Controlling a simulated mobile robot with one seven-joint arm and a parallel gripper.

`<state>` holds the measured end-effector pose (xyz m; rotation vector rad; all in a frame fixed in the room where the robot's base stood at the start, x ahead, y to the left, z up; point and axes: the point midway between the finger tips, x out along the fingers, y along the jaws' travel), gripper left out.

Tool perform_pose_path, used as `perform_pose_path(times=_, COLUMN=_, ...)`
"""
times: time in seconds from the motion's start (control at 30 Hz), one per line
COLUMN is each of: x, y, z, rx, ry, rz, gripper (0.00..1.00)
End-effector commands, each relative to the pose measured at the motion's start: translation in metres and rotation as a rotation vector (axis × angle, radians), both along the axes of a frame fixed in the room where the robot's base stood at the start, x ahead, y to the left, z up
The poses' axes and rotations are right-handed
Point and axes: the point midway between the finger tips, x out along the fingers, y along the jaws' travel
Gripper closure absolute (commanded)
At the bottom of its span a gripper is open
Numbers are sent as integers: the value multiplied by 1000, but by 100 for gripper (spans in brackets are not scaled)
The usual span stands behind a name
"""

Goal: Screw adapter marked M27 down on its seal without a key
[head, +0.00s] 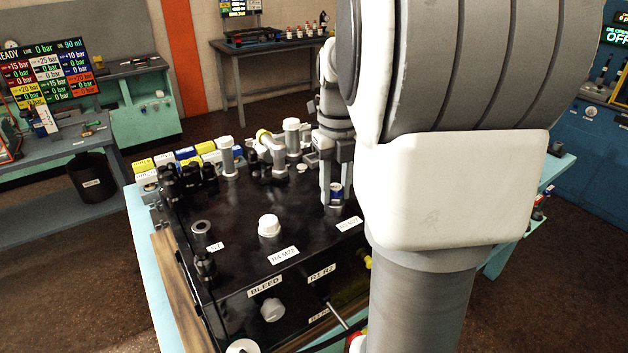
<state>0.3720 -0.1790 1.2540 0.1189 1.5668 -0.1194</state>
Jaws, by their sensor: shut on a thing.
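My gripper (336,188) points down over the right rear part of the black block (240,240). The adapter looks upright and low at the block's top, just behind a white label (348,223) whose text is too small to read surely. I cannot read M27 on the adapter. Its lower end and any seal are too small to make out, so I cannot tell whether it is seated. My arm covers the right side of the view.
A white cap (269,225) and a dark round port (201,228) are on the block's top.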

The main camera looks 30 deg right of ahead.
Motion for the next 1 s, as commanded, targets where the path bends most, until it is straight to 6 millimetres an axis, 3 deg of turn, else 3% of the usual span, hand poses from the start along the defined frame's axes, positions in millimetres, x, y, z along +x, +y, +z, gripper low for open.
perform_pose_path(times=0.67, x=-4, y=-8, z=-2, rx=2, ry=5, rz=-35, gripper=100)
perform_pose_path(times=1.0, x=-3, y=-8, z=-2, rx=5, ry=7, rz=-241, gripper=100)
